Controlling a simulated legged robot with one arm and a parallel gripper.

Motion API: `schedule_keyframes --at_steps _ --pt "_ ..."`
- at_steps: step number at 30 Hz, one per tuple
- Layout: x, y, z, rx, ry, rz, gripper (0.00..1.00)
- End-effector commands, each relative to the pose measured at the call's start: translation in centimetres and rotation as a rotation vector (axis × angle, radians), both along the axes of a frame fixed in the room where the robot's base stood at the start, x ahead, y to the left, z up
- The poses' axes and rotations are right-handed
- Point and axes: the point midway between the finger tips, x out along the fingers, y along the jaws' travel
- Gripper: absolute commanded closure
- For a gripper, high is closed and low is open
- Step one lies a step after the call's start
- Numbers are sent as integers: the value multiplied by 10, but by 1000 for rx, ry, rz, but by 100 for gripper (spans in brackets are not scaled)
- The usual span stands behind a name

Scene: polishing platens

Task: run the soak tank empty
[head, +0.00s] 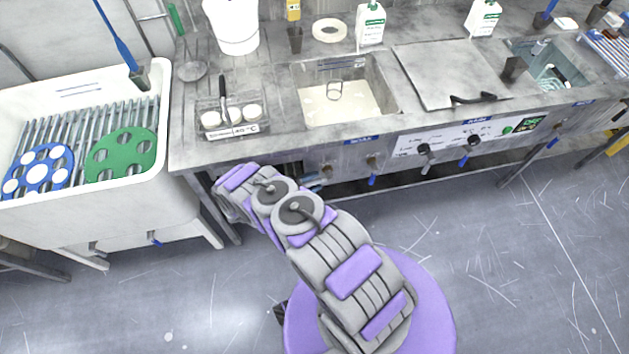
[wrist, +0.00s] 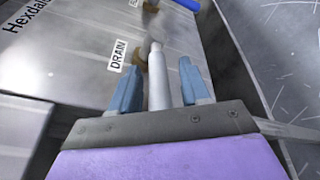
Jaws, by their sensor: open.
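The soak tank (head: 384,90) is a grey basin set into the bench in the head view. Cloudy cream liquid (head: 350,108) lies in it, with a small wire loop sticking up. Below its front, brass valves show on the bench face, one with a blue lever (head: 372,180). In the wrist view a DRAIN label (wrist: 118,53) sits beside a brass fitting (wrist: 139,56). A pale grey rod-like handle (wrist: 157,85) stands between the two blue fingers of my gripper (wrist: 158,82). The fingers are open, with gaps on both sides. In the head view my arm mostly hides the gripper.
A lidded tank (head: 440,75) and another basin (head: 553,72) are to the right. A white tub (head: 150,115) with green and blue discs stands left. The floor in front is clear.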

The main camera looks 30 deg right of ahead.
Motion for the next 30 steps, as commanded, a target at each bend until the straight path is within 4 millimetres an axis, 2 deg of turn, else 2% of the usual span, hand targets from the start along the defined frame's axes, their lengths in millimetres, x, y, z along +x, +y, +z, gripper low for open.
schedule_keyframes --at_steps 18,24,30 --pt "0 130 12 2 -3 4 54" --pt "0 156 16 -1 0 2 54" --pt "-1 165 17 1 1 1 54"
